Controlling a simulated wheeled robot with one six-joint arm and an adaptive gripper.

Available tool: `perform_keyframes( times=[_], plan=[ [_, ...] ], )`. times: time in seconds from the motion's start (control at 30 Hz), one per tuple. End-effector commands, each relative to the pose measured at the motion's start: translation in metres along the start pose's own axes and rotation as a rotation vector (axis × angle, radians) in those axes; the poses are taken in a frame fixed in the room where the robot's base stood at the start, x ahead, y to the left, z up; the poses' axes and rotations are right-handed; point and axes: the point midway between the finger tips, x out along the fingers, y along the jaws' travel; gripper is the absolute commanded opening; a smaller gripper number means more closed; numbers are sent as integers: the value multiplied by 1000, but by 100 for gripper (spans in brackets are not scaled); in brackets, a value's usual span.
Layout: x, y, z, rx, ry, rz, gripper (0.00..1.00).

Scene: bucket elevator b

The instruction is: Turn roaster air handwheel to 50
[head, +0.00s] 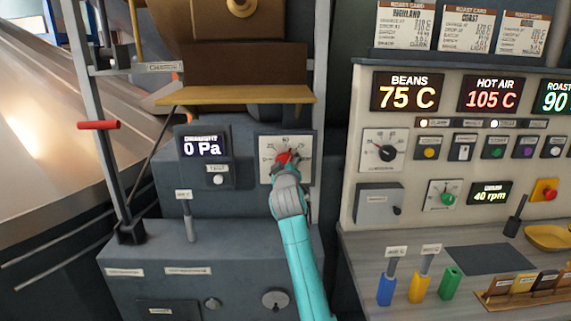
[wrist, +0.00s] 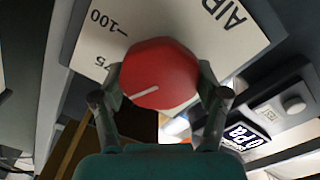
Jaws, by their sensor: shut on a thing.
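The roaster air handwheel is a red, faceted knob (wrist: 160,72) on a white dial plate (wrist: 195,25). In the wrist view the plate shows "100", part of "75" and part of "AIR". A short white line on the knob's face points to the lower left of that view. My gripper (wrist: 160,82) is shut on the knob, one finger on each side. In the head view the red knob (head: 284,157) shows just above my gripper (head: 287,170), which hides the lower part of the dial plate (head: 267,144). The pointer's exact reading cannot be told.
A draught display (head: 202,146) reading 0 Pa stands left of the dial. A yellow-edged shelf (head: 235,95) juts out above it. To the right is a control panel (head: 425,165) with BEANS 75 C, HOT AIR 105 C and several knobs. A red-handled lever (head: 98,125) is at far left.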

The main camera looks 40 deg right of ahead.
Motion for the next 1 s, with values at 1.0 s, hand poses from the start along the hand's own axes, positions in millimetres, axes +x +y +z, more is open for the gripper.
perform_keyframes(
  times=[1.0],
  plan=[
    [0, -3, 1, -418, 5, -4, 38]
  ],
)
